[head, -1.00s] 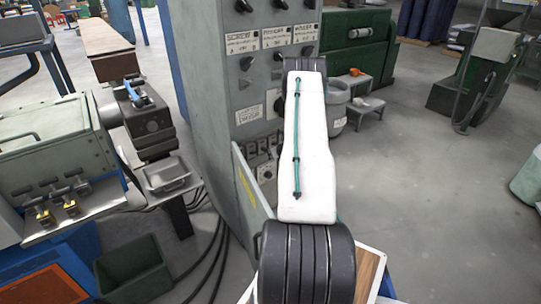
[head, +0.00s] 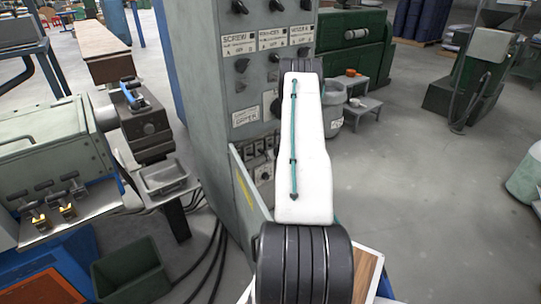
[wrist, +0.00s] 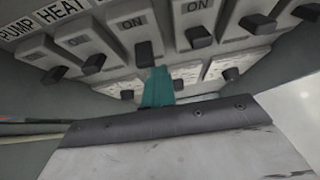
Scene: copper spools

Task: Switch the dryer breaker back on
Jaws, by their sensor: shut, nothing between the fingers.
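In the wrist view a row of breakers with dark levers runs across the top, on the grey panel. My gripper (wrist: 158,88) is shut and empty, its teal fingers close below one dark lever (wrist: 144,55) marked ON. I cannot tell whether they touch it. PUMP and HEAT labels show at upper left; no dryer label is readable, so I cannot tell which breaker is the dryer's. In the head view the breaker row (head: 258,148) sits low on the grey cabinet (head: 207,110), partly behind my white arm, which hides my gripper there.
An open panel door (head: 250,195) with a yellow mark stands left of my arm. A grey machine with a metal tray (head: 165,178) is at left, above a green bin (head: 128,268) and black cables. Open floor lies to the right.

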